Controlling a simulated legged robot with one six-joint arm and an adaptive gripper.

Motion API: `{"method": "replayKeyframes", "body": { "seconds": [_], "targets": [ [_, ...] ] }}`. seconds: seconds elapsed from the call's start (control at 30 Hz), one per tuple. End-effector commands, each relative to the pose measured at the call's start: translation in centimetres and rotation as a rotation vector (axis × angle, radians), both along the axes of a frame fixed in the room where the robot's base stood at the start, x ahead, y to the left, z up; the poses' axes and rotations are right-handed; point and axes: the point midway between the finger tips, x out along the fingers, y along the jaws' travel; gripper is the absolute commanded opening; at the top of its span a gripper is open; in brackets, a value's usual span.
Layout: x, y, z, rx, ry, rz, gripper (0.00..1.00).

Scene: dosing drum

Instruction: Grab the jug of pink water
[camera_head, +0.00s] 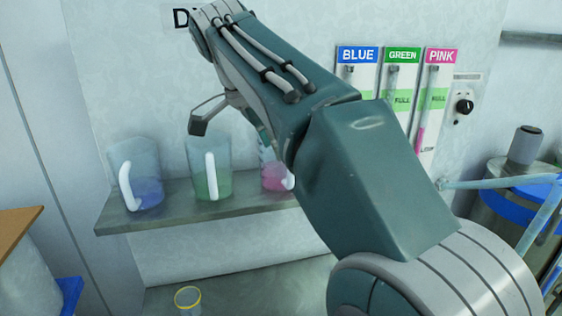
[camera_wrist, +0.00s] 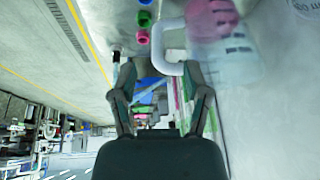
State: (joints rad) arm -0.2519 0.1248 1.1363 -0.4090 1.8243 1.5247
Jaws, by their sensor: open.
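The jug of pink water (camera_head: 276,172) stands on a metal shelf at the right of three clear jugs, partly hidden behind my arm. Its white handle is partly visible. In the wrist view the pink jug (camera_wrist: 232,50) is at the upper right, with its white handle (camera_wrist: 170,48) beyond my gripper's fingers. My gripper (camera_wrist: 160,90) is open and empty, its two fingers spread. In the head view my gripper (camera_head: 230,128) is above the shelf, near the green and pink jugs, partly hidden by my arm.
The jug of blue water (camera_head: 147,185) and the jug of green water (camera_head: 219,180) stand to the left on the shelf (camera_head: 175,210). Wall gauges (camera_head: 400,90) are labelled blue, green and pink. A drum (camera_head: 500,205) stands at right. A yellow-rimmed cup (camera_head: 187,300) sits below.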

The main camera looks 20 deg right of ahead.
Motion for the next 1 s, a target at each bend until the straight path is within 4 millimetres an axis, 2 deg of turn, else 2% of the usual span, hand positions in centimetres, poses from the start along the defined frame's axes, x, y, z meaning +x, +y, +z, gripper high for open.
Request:
{"method": "replayKeyframes", "body": {
  "seconds": [0.1, 0.37, 0.63, 0.93, 0.97, 1.0],
  "targets": [
    [0.2, -0.6, -1.5, -0.001, 0.001, 0.0, 0.61],
    [0.4, -1.4, -3.3, 0.0, 0.001, 0.0, 0.61],
    [0.7, -3.2, -6.7, -0.001, 0.003, 0.001, 0.61],
    [0.8, -3.3, -7.2, 0.0, 0.0, 0.002, 0.61],
    [0.8, -3.4, -7.2, 0.0, 0.0, 0.002, 0.52],
    [0.8, -3.4, -7.2, 0.0, 0.0, 0.002, 0.34]
  ]
}}
